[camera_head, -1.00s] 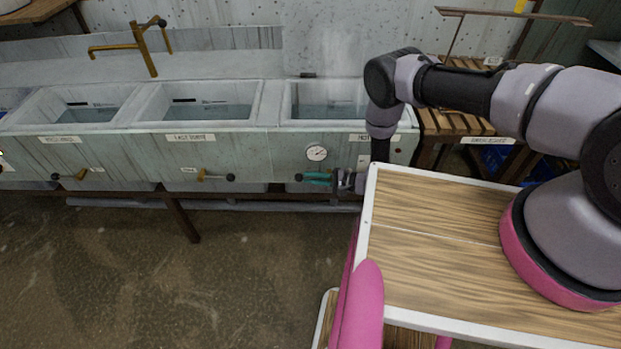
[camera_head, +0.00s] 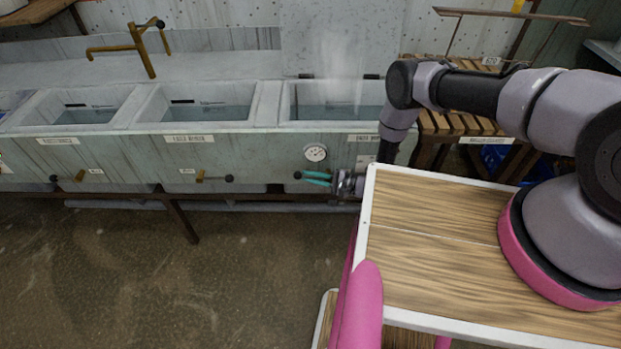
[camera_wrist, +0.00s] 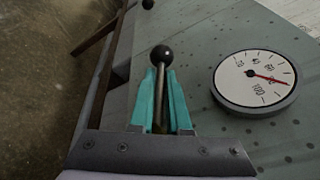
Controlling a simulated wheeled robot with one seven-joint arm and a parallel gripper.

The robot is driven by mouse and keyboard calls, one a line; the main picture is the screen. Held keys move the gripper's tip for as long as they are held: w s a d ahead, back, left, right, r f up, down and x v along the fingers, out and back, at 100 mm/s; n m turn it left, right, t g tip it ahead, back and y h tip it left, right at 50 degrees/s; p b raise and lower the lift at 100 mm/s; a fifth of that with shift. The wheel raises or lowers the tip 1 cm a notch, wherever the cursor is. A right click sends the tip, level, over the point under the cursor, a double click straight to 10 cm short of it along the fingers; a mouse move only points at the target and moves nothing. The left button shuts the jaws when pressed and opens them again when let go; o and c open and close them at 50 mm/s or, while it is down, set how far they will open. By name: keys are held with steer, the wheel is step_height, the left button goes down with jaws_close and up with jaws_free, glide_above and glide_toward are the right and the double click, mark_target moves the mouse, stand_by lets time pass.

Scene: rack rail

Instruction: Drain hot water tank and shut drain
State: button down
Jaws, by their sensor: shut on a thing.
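The hot tank (camera_head: 335,113) is the rightmost basin of the grey sink unit, with water inside and steam above it. A round dial gauge (camera_head: 315,153) sits on its front; the gauge also shows in the wrist view (camera_wrist: 254,80), its red needle pointing right. The drain lever (camera_wrist: 160,90) is a thin metal rod with a black ball knob, which shows at the left of the fingers in the head view (camera_head: 298,175). My gripper (camera_head: 318,178) has teal fingers; in the wrist view (camera_wrist: 162,100) they are shut around the lever. The lever's base is hidden.
A brass tap (camera_head: 140,45) stands behind. A slatted wooden rack (camera_head: 455,122) is at right. The floor in front is clear.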

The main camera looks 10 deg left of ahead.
steer(key=shift+s+r+m+y, duration=0.1)
steer(key=shift+r+m+y, duration=0.3)
steer(key=shift+r+y, duration=0.5)
steer(key=shift+s+r+m+y, duration=0.1)
steer(key=shift+r+m+y, duration=0.35)
steer(key=shift+y, duration=0.75)
steer(key=c, duration=0.9)
jaws_free()
steer(key=shift+r, duration=0.1)
